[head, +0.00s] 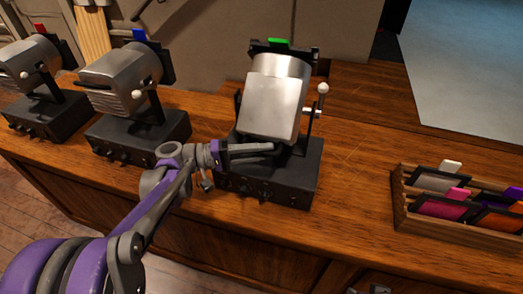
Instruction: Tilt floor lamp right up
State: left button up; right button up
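The right lamp (272,107) has a silver housing in a black yoke on a black base (303,180). A green tab (278,42) shows on the black frame at its far, upper end. Its housing slopes down toward me, and a white-ended knob (323,89) is on its right side. My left gripper (272,149) reaches in from the left, its fingers at the housing's lower edge, just above the base. I cannot tell whether they touch the lamp or how far apart they are. A small grey part at the bottom edge may be my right gripper (379,289).
Two similar lamps stand to the left, one with a blue tab (128,80) and one with a red tab (30,64). A wooden rack (402,205) of coloured filters is at the right. The wooden desk top (350,185) is clear between the right lamp and rack.

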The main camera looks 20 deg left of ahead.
pick_arm(q)
jog(key=v, duration=1)
jog(key=shift+a, duration=0.4)
